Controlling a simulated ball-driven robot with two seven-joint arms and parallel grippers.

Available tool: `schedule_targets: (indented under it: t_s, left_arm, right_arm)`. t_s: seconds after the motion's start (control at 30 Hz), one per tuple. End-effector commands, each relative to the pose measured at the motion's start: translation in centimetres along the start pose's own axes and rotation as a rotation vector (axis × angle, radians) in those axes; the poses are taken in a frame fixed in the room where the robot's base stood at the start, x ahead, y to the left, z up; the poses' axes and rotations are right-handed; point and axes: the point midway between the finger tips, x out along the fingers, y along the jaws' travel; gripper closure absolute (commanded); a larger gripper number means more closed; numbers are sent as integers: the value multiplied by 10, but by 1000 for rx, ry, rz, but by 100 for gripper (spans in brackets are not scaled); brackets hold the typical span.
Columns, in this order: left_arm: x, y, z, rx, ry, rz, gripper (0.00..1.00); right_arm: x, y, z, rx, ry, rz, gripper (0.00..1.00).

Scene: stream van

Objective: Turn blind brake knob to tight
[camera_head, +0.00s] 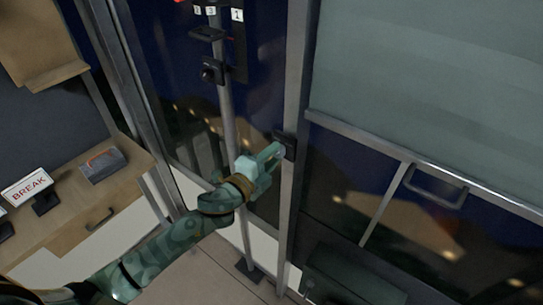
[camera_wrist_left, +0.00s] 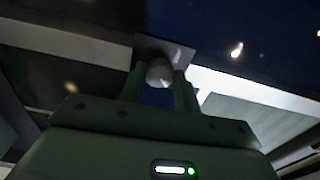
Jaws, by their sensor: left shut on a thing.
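The blind brake knob (camera_wrist_left: 159,72) is a small rounded grey knob on a dark square plate (camera_wrist_left: 165,50). In the left wrist view it sits between the two fingers of my left gripper (camera_wrist_left: 160,92), which is shut on it. In the head view my left gripper (camera_head: 272,154) reaches the dark plate (camera_head: 286,145) on the grey metal post; the knob itself is hidden there by the fingers. No mark for tight can be read. My right gripper is not in view.
A grey blind (camera_head: 430,90) hangs at the right above a rail with a handle (camera_head: 436,188). A thin pole on a stand (camera_head: 230,130) rises just left of the gripper.

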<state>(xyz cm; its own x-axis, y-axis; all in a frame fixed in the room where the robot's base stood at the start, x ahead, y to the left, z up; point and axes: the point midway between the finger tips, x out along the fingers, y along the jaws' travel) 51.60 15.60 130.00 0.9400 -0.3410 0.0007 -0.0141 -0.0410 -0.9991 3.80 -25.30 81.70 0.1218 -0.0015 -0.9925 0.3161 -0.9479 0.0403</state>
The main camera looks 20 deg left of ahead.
Motion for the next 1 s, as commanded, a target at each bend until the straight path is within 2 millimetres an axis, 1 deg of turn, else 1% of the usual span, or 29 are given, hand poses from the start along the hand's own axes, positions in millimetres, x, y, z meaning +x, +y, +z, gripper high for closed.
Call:
schedule_targets:
  t_s: [0.2,0.67,0.7,0.73,0.77,1.0]
  left_arm:
    - [0,1,-1,49,1,2,91]
    - [0,2,0,61,1,3,91]
    - [0,2,0,60,1,3,60]
    - [0,2,0,60,1,3,51]
    - [0,1,0,60,1,3,46]
    - [0,1,0,59,1,1,46]
  right_arm:
    - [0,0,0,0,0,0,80]
    - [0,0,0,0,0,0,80]
    - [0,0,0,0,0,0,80]
    - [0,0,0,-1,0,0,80]
    - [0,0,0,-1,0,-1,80]
    - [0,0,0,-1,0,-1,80]
